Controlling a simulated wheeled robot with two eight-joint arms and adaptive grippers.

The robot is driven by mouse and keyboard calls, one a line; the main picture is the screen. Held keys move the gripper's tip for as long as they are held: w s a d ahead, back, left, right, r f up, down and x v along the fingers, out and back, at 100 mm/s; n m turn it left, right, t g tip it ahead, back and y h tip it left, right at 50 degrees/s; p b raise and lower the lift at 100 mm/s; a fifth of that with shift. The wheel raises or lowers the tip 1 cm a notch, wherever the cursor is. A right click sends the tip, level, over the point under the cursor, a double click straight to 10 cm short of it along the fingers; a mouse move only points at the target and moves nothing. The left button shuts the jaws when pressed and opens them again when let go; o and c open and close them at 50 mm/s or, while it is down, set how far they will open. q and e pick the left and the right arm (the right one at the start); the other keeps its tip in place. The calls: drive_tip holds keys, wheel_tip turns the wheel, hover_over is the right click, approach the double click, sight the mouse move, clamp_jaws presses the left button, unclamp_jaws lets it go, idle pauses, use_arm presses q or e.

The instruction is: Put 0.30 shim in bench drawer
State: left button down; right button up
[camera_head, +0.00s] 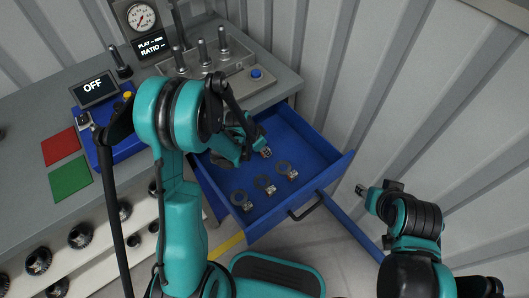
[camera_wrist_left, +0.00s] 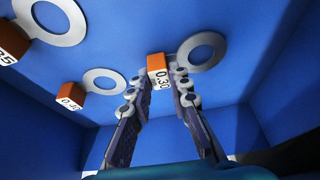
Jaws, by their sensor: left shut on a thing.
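The 0.30 shim shows in the left wrist view as a grey ring (camera_wrist_left: 203,50) with an orange tag (camera_wrist_left: 157,66) marked 0.30. My left gripper (camera_wrist_left: 157,84) is shut on the tag. In the head view my left gripper (camera_head: 257,147) is inside the open blue bench drawer (camera_head: 327,158), near its back left, with the orange tag (camera_head: 267,152) at its tips. I cannot tell whether the shim touches the drawer floor. My right gripper (camera_head: 366,190) hangs outside, right of the drawer, clear of it; its jaws are too small to read.
Several other tagged ring shims (camera_head: 264,184) lie in a row in the drawer's front part. The bench top (camera_head: 31,134) holds a fixture with posts (camera_head: 203,55), a blue button (camera_head: 256,74), an OFF display (camera_head: 94,88), and red and green pads (camera_head: 70,179). A corrugated wall (camera_head: 400,90) stands at right.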

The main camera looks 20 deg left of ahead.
use_arm(q)
drive_tip(key=shift+f, duration=0.1)
drive_tip(key=shift+f, duration=0.15)
drive_tip(key=c, duration=1.4)
unclamp_jaws()
